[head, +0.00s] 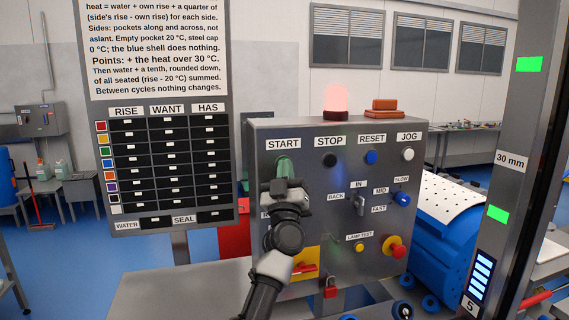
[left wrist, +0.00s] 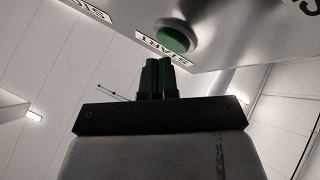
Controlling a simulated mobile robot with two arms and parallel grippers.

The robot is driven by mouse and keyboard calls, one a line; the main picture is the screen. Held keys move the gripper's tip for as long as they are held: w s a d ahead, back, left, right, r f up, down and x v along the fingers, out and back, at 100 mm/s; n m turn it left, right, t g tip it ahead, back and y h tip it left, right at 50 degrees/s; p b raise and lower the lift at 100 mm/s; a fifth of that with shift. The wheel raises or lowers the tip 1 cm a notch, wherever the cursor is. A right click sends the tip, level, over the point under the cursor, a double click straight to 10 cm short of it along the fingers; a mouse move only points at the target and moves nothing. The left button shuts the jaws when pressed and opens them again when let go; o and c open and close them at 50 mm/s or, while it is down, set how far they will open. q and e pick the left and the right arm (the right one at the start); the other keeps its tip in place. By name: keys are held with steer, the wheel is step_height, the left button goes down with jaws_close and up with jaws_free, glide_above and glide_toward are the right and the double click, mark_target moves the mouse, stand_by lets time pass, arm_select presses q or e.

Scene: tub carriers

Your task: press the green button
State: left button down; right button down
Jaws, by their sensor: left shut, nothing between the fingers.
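The green button (left wrist: 175,38) is round with a pale collar, under the START label (head: 283,144) on the grey control panel (head: 310,225). In the left wrist view it shows just beyond my left fingertips and a little to their right, apart from them in the picture. My left gripper (head: 284,170) is shut and empty, its dark green fingers (left wrist: 158,76) together and pointing at the panel. In the head view the gripper overlaps the START spot, so button and fingers are hard to tell apart there. My right gripper is not in view.
Beside START are a black STOP button (head: 330,160), a blue RESET button (head: 371,157) and a white JOG button (head: 407,154). Lower are a lever (head: 359,204), a blue knob (head: 402,199) and a red emergency knob (head: 396,250). A red lamp (head: 337,98) tops the panel.

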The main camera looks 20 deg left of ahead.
arm_select(q)
steer(key=s+d+p, duration=0.3)
steer(key=s+p, duration=0.1)
steer(key=s, duration=0.1)
steer(key=shift+d+p, duration=0.25)
steer(key=shift+p, duration=0.1)
stand_by(0.7)
